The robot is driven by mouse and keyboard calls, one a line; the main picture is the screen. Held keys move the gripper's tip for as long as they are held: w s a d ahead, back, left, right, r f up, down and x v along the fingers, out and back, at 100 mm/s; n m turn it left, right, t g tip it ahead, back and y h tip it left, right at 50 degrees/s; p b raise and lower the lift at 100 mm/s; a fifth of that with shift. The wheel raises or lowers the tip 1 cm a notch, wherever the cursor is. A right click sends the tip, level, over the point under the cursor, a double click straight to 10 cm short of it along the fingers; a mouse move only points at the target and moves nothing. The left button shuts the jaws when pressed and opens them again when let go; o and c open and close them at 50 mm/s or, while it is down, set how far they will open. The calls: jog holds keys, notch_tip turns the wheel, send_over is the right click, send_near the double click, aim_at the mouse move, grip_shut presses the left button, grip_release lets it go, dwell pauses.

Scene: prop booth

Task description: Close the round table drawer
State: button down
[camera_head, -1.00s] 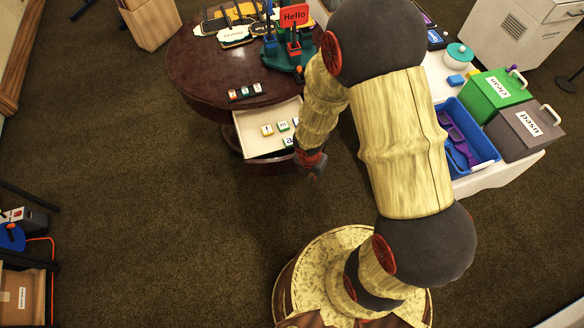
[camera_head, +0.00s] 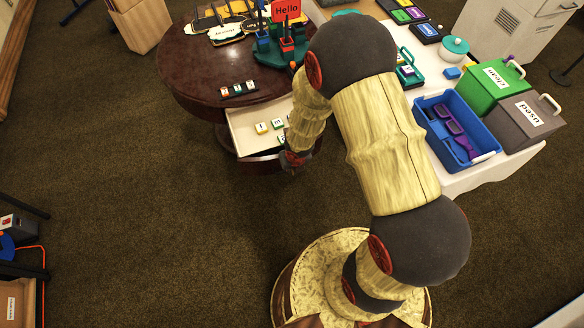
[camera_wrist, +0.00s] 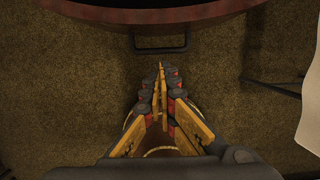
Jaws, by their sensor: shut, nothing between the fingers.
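The round table (camera_head: 185,75) is dark, glossy wood and stands at the upper middle of the head view. Its drawer (camera_head: 241,124) is pulled out toward me, with a pale inside holding several lettered tiles (camera_head: 262,128). The drawer's right part is hidden behind my arm. My gripper (camera_head: 289,168) is at the drawer's front right corner in the head view. In the wrist view my gripper (camera_wrist: 161,68) is shut and empty. Its tips point at a dark bar handle (camera_wrist: 160,50) below a curved wooden front (camera_wrist: 150,15), with a small gap between.
At the right, a white-covered table (camera_head: 480,178) holds a blue bin (camera_head: 483,140), a green box (camera_head: 490,85) and a grey-brown box (camera_head: 525,120). The carpet before the drawer is clear.

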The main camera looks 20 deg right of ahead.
jog(key=shift+w+f, duration=0.35)
jog(key=shift+w, duration=0.4)
jog(key=shift+w+f, duration=0.4)
jog(key=shift+w, duration=0.35)
jog(key=shift+w+f, duration=0.35)
jog(key=shift+w, duration=0.4)
jog(key=shift+p, duration=0.3)
